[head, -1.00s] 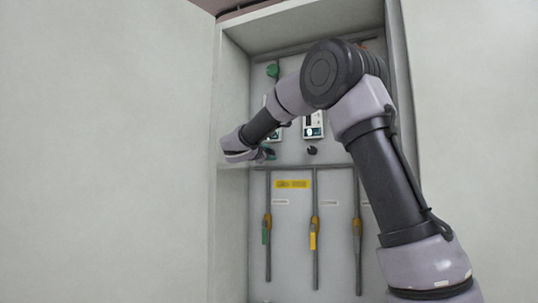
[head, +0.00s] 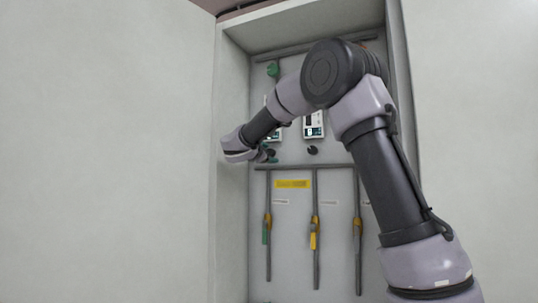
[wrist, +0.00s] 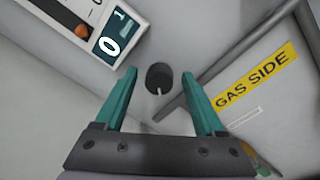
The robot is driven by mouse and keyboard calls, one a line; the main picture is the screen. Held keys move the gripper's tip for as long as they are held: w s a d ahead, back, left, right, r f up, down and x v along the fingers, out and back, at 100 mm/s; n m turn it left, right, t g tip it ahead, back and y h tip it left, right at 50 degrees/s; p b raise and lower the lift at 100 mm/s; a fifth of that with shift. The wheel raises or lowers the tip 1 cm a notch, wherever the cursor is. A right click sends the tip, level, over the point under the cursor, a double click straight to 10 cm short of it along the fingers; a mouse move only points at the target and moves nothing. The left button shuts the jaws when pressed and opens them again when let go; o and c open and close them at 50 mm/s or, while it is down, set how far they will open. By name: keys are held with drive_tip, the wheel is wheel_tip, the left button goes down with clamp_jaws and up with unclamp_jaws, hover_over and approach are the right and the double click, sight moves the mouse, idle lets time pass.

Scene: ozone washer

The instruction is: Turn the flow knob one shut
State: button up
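A round black knob (wrist: 160,77) with a white pointer line shows on the panel in the wrist view. The line points toward the bottom of the picture. My gripper (wrist: 158,74) has two green fingers, open and empty, and the knob appears between their tips with a gap on each side. I cannot tell whether the tips reach as deep as the knob. In the head view my gripper (head: 264,157) is at the left of the cabinet, close to the panel, and partly hides this knob (head: 270,153). A second black knob (head: 312,150) is to the right.
A white meter (wrist: 75,30) with an orange ball and a 0 display is at upper left in the wrist view. A grey pipe (wrist: 180,98) and a yellow GAS SIDE label (wrist: 257,80) are at right. The cabinet's left wall (head: 233,220) is close to my gripper.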

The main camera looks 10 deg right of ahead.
drive_tip(key=v, duration=1)
drive_tip(key=shift+s+a, duration=0.2)
drive_tip(key=shift+s, duration=0.15)
drive_tip(key=s+d+f+m+g+y, duration=0.2)
drive_tip(key=s+d+f+m+g, duration=0.25)
drive_tip(key=s+d+f, duration=0.35)
drive_tip(key=s+d+f+m+g+y, duration=0.2)
drive_tip(key=s+d+f+m+g, duration=0.25)
drive_tip(key=d, duration=0.45)
drive_tip(key=s+a+f+m+y, duration=0.2)
drive_tip(key=s+f+m+y, duration=0.2)
drive_tip(key=s, duration=0.5)
drive_tip(key=s+a+f+m+t+y, duration=0.1)
drive_tip(key=s+a+f+m+y, duration=0.2)
drive_tip(key=s+m, duration=0.6)
wheel_tip(320, 180, down, 3)
drive_tip(key=shift+s+r+y, duration=0.1)
drive_tip(key=shift+s+y, duration=0.1)
drive_tip(key=shift+y, duration=0.4)
